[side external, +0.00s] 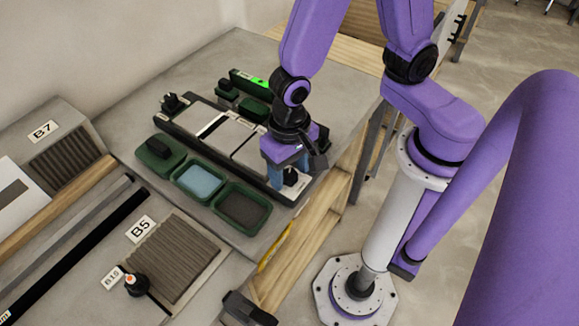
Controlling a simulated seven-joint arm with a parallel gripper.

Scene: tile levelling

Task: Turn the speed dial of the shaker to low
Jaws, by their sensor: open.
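My gripper (289,174) points down at the near right end of a long dark frame (219,140) that holds pale tiles. Its blue fingers are apart, one on each side of a small black knob (291,178) with a white patch by it. I cannot tell whether the fingers touch this knob. A second black knob (172,102) stands at the frame's far left end. No speed marks are readable, so I cannot tell which knob is the shaker's speed dial.
A dark bar with a bright green patch (251,81) lies behind. Ribbed panels (172,258) and a yellow pencil-like stick (274,247) lie nearer.

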